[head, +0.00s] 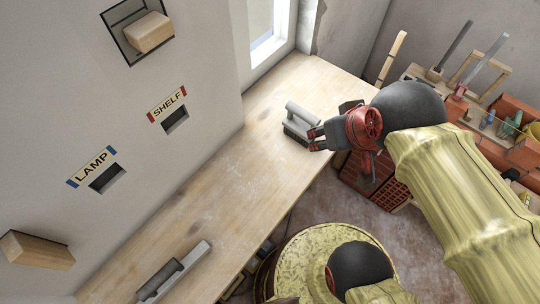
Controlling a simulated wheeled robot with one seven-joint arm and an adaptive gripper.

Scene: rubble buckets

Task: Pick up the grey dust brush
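The grey dust brush (301,113) lies on the far part of the wooden bench, near the window. It has a light grey back and handle, with dark bristles along its lower side. My gripper (312,138) is just right of the brush, its fingers pointing left at the brush's near end. The two fingertips look apart, with a gap between them and nothing seen held. I cannot tell whether a fingertip touches the brush.
A grey-handled float (172,273) lies at the bench's (222,185) near end. The bench's middle is clear. The wall has labelled openings and wooden blocks (150,32). Red crates (518,116) and tools stand at right.

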